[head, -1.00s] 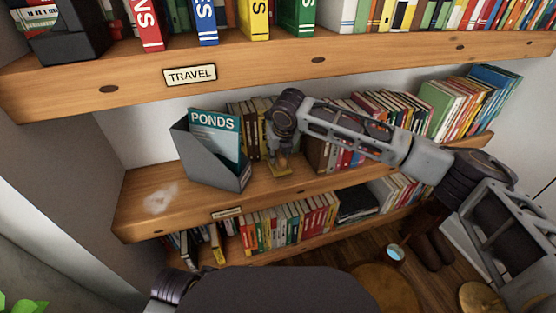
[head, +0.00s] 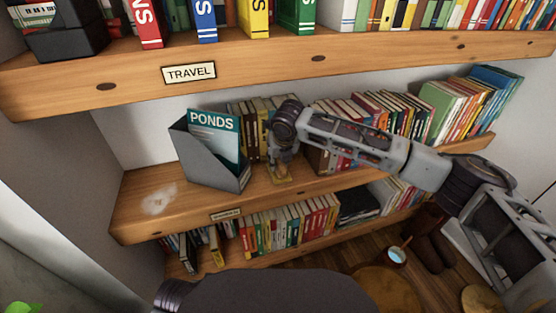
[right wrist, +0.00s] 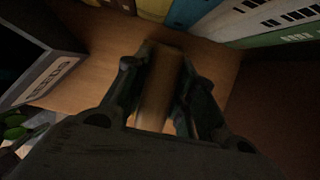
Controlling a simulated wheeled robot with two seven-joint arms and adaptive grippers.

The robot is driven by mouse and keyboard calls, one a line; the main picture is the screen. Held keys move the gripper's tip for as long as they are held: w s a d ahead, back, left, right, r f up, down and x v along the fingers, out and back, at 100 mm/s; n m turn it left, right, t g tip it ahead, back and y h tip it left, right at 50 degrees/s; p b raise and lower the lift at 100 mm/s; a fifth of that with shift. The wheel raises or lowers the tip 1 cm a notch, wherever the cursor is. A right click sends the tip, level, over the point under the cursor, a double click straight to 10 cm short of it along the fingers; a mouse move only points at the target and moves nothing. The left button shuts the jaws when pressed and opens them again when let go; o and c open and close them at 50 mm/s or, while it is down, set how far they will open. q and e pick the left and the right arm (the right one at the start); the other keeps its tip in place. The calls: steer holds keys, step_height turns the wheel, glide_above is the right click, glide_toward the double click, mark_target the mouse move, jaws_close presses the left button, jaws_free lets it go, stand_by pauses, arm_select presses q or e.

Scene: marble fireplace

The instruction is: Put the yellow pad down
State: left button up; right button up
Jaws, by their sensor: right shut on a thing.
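The yellow pad (head: 281,180) is small and sits in the grip of my right gripper (head: 282,172), low over the middle wooden shelf. It is right of the grey file holder. In the right wrist view the pad (right wrist: 160,85) shows dim and brownish between the two fingers of the right gripper (right wrist: 163,75), which are shut on it. The pad's lower end is at or very near the shelf board (head: 150,185); I cannot tell whether it touches. My left gripper is not in view.
The grey file holder (head: 205,165) with the PONDS booklet (head: 213,135) stands close left of the gripper. Upright books (head: 245,125) stand behind, and more books (head: 330,155) stand to the right. A pale smudge (head: 158,200) marks the bare left end of the shelf.

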steer(key=o, duration=0.9)
